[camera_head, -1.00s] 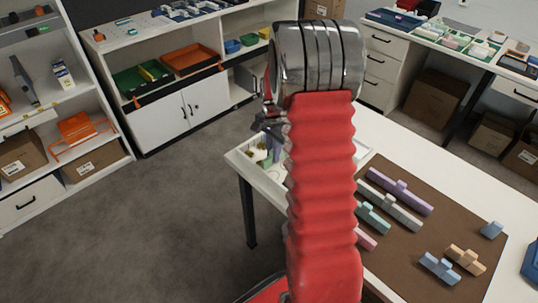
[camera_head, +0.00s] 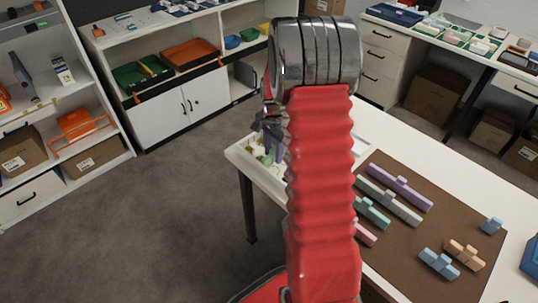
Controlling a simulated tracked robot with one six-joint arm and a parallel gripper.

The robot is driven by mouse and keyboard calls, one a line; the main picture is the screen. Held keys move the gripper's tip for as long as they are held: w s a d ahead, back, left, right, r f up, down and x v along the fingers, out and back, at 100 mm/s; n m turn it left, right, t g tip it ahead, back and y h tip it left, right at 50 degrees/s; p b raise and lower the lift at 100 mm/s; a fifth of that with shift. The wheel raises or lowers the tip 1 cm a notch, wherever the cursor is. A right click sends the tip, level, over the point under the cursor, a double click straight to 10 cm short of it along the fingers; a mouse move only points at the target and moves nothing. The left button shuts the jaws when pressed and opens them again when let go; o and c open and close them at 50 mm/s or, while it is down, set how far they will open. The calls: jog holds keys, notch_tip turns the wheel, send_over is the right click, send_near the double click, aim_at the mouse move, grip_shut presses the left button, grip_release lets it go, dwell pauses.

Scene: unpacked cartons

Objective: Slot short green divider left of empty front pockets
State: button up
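A short green divider (camera_head: 372,213) lies on the brown mat (camera_head: 411,265), just right of my red arm sleeve, which covers its left end. The white tray (camera_head: 262,176) sits at the table's left corner with small items inside. My arm hides much of the tray, and its front pockets cannot be made out. My gripper (camera_head: 268,124) shows only in part, at the left edge of my arm, over or near the tray's left part. Its fingers are too hidden and small to tell whether they are open or hold anything.
Also on the mat are a long purple divider (camera_head: 400,188), a grey divider (camera_head: 389,202), a pink piece (camera_head: 366,236), a blue piece (camera_head: 438,263), a tan piece (camera_head: 463,254) and a small blue block (camera_head: 491,226). The white table's (camera_head: 430,146) back right is clear.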

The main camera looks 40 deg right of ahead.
jog(key=shift+r, duration=0.1)
notch_tip(320, 180, up, 14)
jog(key=shift+f, duration=0.25)
dwell(0.4)
dwell(0.7)
